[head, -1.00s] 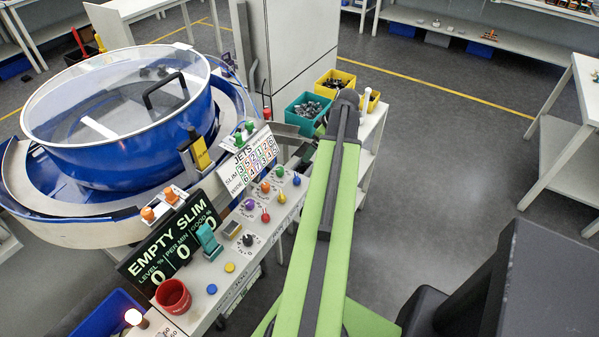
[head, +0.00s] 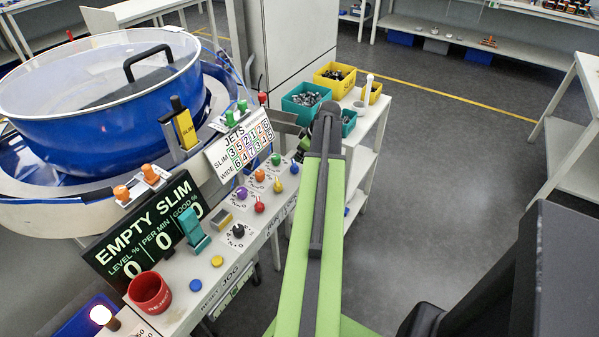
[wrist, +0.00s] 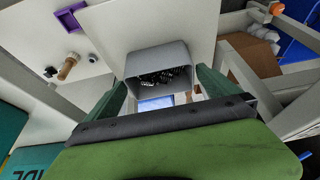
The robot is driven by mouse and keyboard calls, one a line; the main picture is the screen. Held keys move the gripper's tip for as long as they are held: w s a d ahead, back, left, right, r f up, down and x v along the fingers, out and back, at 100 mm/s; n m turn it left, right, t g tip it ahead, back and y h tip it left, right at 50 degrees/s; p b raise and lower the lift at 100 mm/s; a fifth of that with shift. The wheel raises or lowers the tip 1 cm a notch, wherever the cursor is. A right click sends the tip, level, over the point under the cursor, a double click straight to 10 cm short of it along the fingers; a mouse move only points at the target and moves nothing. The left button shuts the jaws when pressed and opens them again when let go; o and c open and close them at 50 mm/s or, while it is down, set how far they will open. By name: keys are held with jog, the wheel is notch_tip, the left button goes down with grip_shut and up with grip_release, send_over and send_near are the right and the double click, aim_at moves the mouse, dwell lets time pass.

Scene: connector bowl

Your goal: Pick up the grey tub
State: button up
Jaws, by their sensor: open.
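The grey tub (wrist: 157,56) is in the upper middle of the wrist view, on a pale shelf top. Its open mouth shows a heap of small dark parts. My gripper (wrist: 164,80) is open, with one dark green finger near each side of the tub. I cannot tell whether the fingers touch it. In the head view my arm reaches to the end of the white shelf unit, and the grey tub cannot be made out there.
Teal bins (head: 304,98) and yellow bins (head: 333,75) with parts stand on the white shelf unit. A purple tray (wrist: 70,18) lies near the tub. The control bench with a red cup (head: 150,293) and the blue bowl feeder (head: 130,125) are at left. Floor at right is clear.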

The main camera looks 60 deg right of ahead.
jog(key=b+x, duration=0.2)
jog(key=x, duration=0.1)
jog(key=shift+f, duration=0.25)
jog(key=shift+r, duration=0.15)
jog(key=shift+c, duration=0.3)
jog(key=c, duration=1.1)
jog(key=shift+r+p, duration=0.2)
jog(key=shift+p, duration=0.15)
jog(key=s, duration=1.8)
jog(key=shift+f, duration=0.1)
